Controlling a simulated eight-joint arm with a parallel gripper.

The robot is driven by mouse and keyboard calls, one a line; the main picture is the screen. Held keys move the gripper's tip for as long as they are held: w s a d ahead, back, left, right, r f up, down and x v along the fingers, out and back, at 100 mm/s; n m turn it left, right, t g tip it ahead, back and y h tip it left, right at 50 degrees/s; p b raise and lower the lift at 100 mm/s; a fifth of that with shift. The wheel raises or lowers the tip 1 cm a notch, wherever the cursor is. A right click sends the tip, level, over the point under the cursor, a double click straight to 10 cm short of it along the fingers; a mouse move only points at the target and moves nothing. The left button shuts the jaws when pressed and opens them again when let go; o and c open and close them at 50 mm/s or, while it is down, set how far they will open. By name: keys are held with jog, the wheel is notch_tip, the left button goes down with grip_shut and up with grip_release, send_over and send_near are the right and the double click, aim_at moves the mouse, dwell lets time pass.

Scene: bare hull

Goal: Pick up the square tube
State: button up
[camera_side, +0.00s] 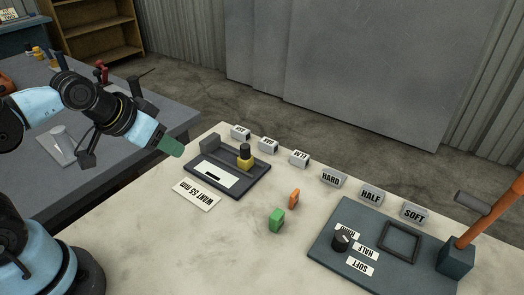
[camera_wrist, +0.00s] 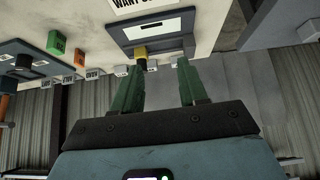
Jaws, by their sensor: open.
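My gripper (camera_side: 170,146) is held above the left edge of the pale table, left of the dark measuring tray. In the wrist view my gripper (camera_wrist: 160,66) shows two green fingers standing apart with nothing between them. A small green piece (camera_side: 277,219) and a smaller orange piece (camera_side: 294,198) stand on the table, right of my gripper and apart from it. The green piece (camera_wrist: 55,42) and the orange piece (camera_wrist: 80,57) also show in the wrist view. I cannot tell which of them is the square tube, as no hollow opening is clear.
The dark tray (camera_side: 229,187) holds a yellow block with a black knob (camera_side: 245,155). A "WANT 55 MM" card (camera_side: 196,194) lies in front. Several label blocks (camera_side: 333,178) line the back edge. A dark panel (camera_side: 330,255) with a knob and an orange lever (camera_side: 487,217) is at right.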

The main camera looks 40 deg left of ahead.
jog(key=o, duration=0.7)
jog(key=shift+c, duration=0.2)
jog(key=shift+w, duration=0.1)
jog(key=g, duration=0.3)
send_over(300, 155)
jog(key=s, duration=0.5)
notch_tip(300, 155, down, 2)
jog(key=f, duration=0.1)
jog(key=shift+w+x, duration=0.15)
jog(key=shift+x, duration=2.6)
jog(key=shift+w+x, duration=0.1)
jog(key=shift+x, duration=2.65)
